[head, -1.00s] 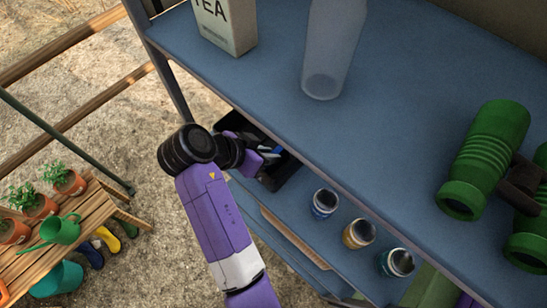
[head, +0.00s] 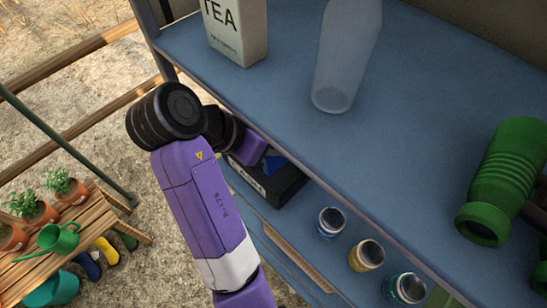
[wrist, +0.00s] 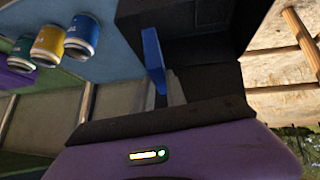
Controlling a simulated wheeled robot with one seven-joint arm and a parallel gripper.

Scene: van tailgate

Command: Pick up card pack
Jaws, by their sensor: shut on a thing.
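The card pack (wrist: 152,55) appears as a narrow blue block, seen edge-on in the wrist view at the open side of a black bin. In the head view a blue piece (head: 273,163) shows at the bin, beside my purple gripper (head: 252,150). My gripper (wrist: 162,78) reaches in at the bin, its grey fingers against the blue block, shut on it. Its lower part is hidden by the fingers and dark bin walls. Whether the pack is clear of the bin floor I cannot tell.
The black bin (head: 280,187) with a white label sits on the lower blue shelf, beside three jars (head: 366,255). The upper shelf (head: 225,85) overhangs it, holding a tea box (head: 238,35), a clear bottle (head: 345,60) and green binoculars (head: 500,185). A plant bench (head: 90,230) stands at left.

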